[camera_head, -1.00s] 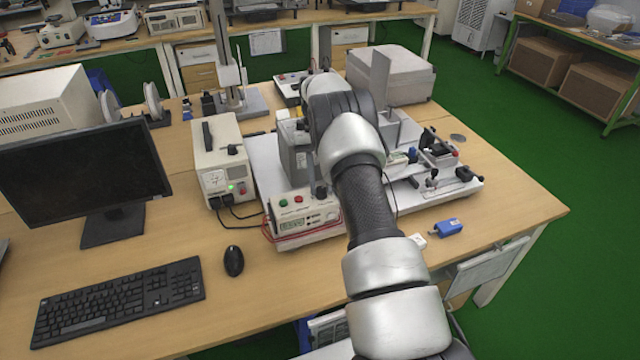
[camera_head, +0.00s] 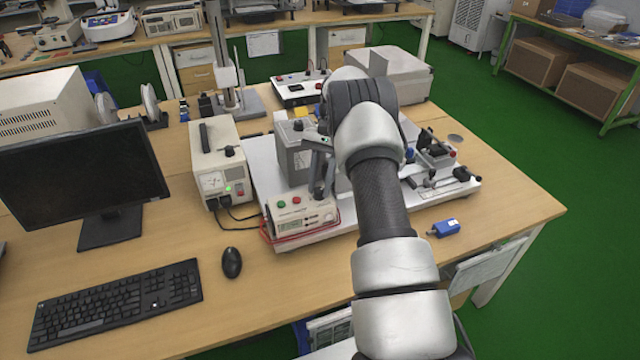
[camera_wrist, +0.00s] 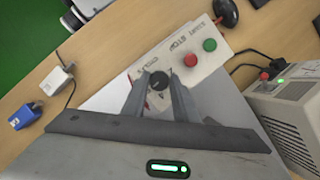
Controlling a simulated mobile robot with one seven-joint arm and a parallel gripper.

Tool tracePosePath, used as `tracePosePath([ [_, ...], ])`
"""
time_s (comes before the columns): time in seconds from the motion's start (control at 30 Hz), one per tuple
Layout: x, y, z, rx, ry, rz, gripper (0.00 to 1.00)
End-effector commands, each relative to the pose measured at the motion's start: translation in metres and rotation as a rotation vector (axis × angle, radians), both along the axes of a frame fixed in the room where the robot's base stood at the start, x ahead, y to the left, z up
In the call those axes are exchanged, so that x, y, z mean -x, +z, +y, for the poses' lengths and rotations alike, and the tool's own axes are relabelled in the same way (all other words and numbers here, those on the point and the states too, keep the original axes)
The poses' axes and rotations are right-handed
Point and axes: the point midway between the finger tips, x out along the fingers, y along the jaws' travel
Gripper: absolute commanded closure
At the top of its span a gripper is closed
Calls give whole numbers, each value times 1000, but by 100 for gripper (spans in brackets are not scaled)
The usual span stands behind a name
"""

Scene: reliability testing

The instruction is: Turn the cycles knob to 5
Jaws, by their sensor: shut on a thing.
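The black cycles knob (camera_wrist: 158,80) is on top of a cream control box (camera_head: 290,217), beside a red button (camera_wrist: 190,60) and a green button (camera_wrist: 210,45). My gripper (camera_wrist: 156,86) points down at the box, with its two grey fingers on either side of the knob, shut on it. In the head view my gripper (camera_head: 322,190) is at the right end of the box top and hides the knob. The knob's scale and pointer are too small or covered to read.
A grey upright box (camera_head: 293,155) stands close behind the control box. A cream power supply (camera_head: 217,165) with cables is to the left. A blue device (camera_head: 446,228) lies to the right. The front table area by the mouse (camera_head: 232,262) is clear.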

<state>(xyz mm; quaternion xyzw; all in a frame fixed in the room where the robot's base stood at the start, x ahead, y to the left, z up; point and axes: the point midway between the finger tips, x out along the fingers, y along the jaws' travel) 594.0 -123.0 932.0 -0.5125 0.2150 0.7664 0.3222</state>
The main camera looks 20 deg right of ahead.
Motion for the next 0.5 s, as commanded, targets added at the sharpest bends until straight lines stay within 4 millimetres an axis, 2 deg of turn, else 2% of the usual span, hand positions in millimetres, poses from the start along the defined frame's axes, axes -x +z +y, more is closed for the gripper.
tracePosePath([
  [0.43, 1, -2, 0, -1, -10, 4, 96],
  [0.47, 1, -2, 0, -1, -10, 4, 69],
  [0.5, 1, -2, 0, -1, -10, 4, 62],
])
